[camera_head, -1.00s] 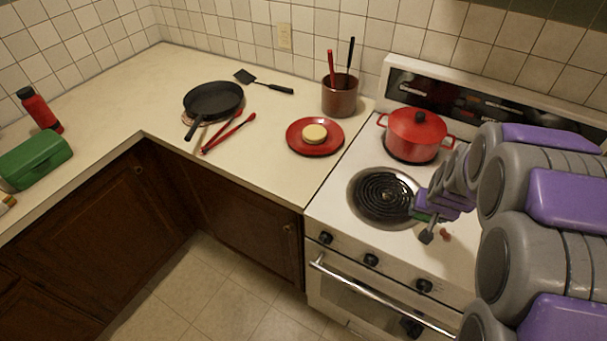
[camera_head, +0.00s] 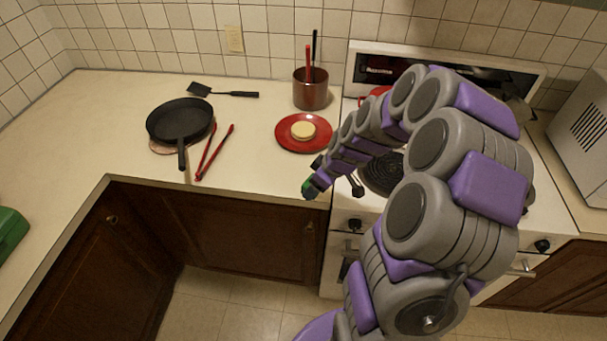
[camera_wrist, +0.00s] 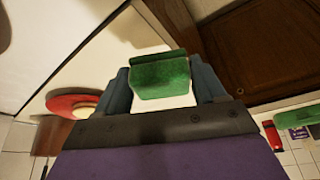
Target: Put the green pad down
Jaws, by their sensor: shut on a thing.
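The green pad (camera_wrist: 160,75) is held between the two fingers of my gripper (camera_wrist: 163,85) in the wrist view. It is a small rough green block, gripped at its sides. In the head view, my gripper (camera_head: 312,187) is at the counter's front edge, just left of the stove. Only a small bit of green shows there, and the pad is mostly hidden by my gripper. I cannot tell its exact height above the counter. The red plate (camera_head: 287,145) with a round yellowish piece (camera_head: 303,130) lies behind my gripper.
The counter (camera_head: 262,172) has bare room between the plate and the red tongs (camera_head: 212,155). A black pan (camera_head: 180,120), a black spatula (camera_head: 225,93) and a utensil pot (camera_head: 310,92) stand farther back. The stove burner (camera_head: 380,175) is right of my gripper.

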